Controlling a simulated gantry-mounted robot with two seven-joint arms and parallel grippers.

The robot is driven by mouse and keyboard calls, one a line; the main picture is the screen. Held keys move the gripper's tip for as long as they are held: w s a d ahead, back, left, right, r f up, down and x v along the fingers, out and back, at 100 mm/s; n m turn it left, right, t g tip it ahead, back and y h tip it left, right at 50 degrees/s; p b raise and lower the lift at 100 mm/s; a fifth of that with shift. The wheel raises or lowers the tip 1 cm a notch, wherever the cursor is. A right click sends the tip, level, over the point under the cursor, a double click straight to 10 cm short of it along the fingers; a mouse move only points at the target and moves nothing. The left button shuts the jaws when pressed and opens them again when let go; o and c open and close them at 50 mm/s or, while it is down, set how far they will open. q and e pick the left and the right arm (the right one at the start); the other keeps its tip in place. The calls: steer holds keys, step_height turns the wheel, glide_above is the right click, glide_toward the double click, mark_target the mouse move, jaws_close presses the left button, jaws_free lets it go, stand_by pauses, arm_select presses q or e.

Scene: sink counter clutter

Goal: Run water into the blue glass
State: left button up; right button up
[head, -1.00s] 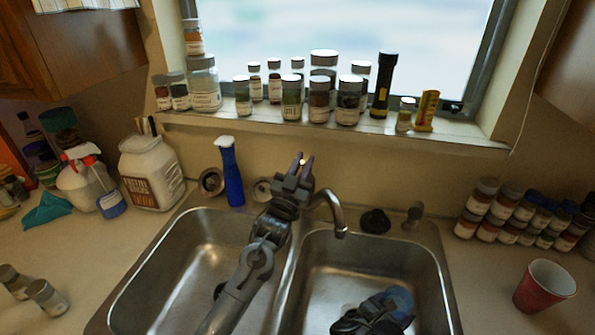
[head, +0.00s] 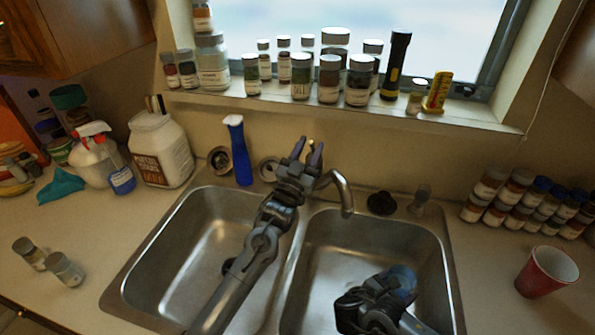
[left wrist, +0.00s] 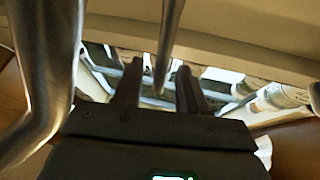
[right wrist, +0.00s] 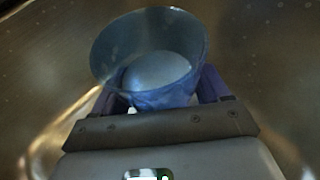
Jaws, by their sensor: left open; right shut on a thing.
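The blue glass (head: 404,277) is in the right sink basin, below and to the right of the spout of the metal faucet (head: 345,193). My right gripper (head: 388,290) is shut on it. The right wrist view shows the glass (right wrist: 150,50) between the fingers, its open mouth visible; I cannot tell if it holds water. No stream shows at the spout.
A black stopper (head: 381,203) sits right of the faucet. Jars (head: 329,80) line the sill above. A red cup (head: 546,272) and stacked spice jars (head: 520,205) stand on the right counter.

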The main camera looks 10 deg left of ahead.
mark_target(409, 274)
step_height(409, 274, up, 4)
steer(key=p, duration=0.4)
steer(key=shift+r, duration=0.25)
arm_select(q)
steer(key=v, duration=1)
steer(key=shift+s+f, duration=0.15)
steer(key=shift+s, duration=0.1)
arm_select(e)
steer(key=shift+r, duration=0.2)
arm_select(q)
steer(key=shift+a, duration=0.1)
